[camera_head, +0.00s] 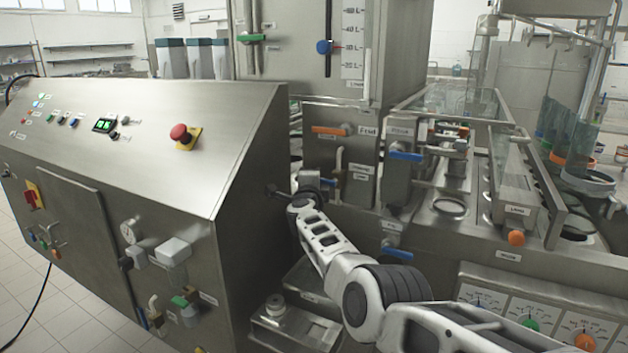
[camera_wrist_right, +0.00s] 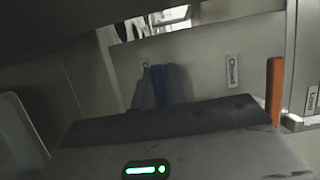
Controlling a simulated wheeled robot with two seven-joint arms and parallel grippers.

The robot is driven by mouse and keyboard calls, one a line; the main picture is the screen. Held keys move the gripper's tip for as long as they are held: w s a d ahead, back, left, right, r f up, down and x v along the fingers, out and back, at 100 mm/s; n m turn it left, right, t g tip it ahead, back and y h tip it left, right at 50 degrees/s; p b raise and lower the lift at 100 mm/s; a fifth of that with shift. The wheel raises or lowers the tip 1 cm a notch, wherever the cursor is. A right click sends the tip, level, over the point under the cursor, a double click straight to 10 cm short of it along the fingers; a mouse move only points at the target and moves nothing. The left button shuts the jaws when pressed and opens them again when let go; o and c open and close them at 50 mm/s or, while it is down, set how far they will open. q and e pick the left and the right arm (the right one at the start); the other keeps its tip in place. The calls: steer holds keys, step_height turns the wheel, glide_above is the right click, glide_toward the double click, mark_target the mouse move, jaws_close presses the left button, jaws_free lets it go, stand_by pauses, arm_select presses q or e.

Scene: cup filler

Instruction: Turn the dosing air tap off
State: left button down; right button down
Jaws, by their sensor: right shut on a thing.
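My right gripper (camera_head: 326,182) reaches the steel front between the control cabinet and the filler. In the right wrist view its fingers (camera_wrist_right: 160,85) are close together, shut on a small part against the panel. That part is mostly hidden by the fingers and the gripper body; from its place I take it to be the dosing air tap, but no readable label confirms this. A small white label reading "Closed" (camera_wrist_right: 232,70) is on the panel to the right of the fingers. My left gripper is not in view.
An orange lever (camera_head: 330,131) is above the gripper; an orange handle also shows in the right wrist view (camera_wrist_right: 273,90). Blue levers (camera_head: 406,156) (camera_head: 398,254) are to the right. The slanted control cabinet (camera_head: 200,120) with a red emergency button (camera_head: 180,134) stands close on the left.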

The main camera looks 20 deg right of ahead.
steer(key=c, duration=1.4)
jaws_free()
steer(key=shift+c, duration=0.2)
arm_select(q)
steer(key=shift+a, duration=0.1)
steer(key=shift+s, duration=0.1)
